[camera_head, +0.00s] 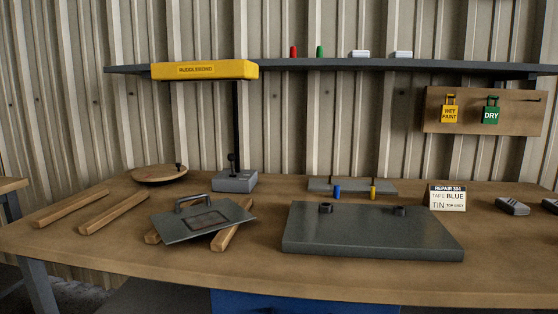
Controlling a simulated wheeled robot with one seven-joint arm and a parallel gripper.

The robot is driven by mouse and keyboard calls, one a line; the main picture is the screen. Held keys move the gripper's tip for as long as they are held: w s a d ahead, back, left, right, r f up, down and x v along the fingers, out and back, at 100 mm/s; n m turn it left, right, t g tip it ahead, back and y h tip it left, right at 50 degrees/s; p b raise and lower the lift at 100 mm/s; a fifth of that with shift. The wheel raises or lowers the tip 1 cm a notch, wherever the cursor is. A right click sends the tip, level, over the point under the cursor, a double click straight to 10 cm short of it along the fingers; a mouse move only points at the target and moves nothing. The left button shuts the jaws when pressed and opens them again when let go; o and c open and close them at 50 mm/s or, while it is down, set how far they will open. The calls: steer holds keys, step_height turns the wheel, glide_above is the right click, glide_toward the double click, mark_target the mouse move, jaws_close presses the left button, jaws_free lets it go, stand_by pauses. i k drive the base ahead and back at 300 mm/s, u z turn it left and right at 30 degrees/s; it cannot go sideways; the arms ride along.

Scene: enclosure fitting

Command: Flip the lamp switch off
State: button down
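The lamp has a long yellow head (204,70) with dark lettering, a thin black post (236,125) and a grey box base (236,183) standing on the workbench. A black lever with a round knob, which looks like the lamp switch (232,161), stands up from the top of the base. It looks nearly upright; I cannot tell which setting it is in. The underside of the lamp head is hidden, and I cannot tell whether the lamp is lit. My gripper is not in view.
On the workbench (130,250), a grey plate with a handle (184,222) rests tilted on wooden bars (120,213). A shelf (340,66) runs above the back.

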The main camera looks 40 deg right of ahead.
mark_target(231, 157)
steer(key=u, duration=0.5)
steer(key=i, duration=0.7)
steer(key=u, duration=0.35)
